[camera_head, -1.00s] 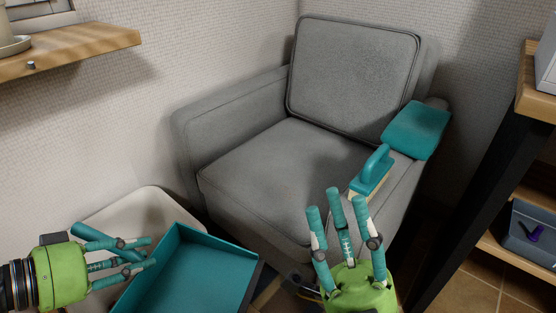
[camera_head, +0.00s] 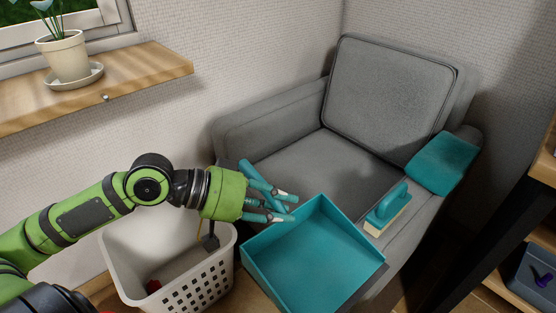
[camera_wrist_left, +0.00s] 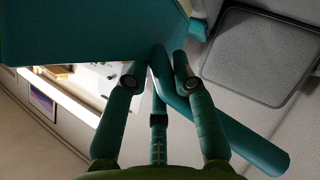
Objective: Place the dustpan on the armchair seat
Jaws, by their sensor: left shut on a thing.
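The teal dustpan (camera_head: 318,250) is held in the air by my left gripper (camera_head: 278,204), which is shut on its handle (camera_head: 255,176). Its open tray faces up and overlaps the front of the grey armchair seat (camera_head: 322,166) in the head view. In the left wrist view the fingers (camera_wrist_left: 160,75) close around the teal handle (camera_wrist_left: 235,140), with the pan (camera_wrist_left: 90,30) at the upper left. The armchair (camera_head: 390,100) stands in the corner, its seat bare where visible. My right gripper does not show.
A teal-topped brush (camera_head: 388,207) and a folded teal cloth (camera_head: 443,163) lie on the armchair's right armrest. A white basket (camera_head: 185,275) stands below my left arm. A wooden shelf (camera_head: 110,92) holds a potted plant (camera_head: 66,57). A dark-legged table is at right.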

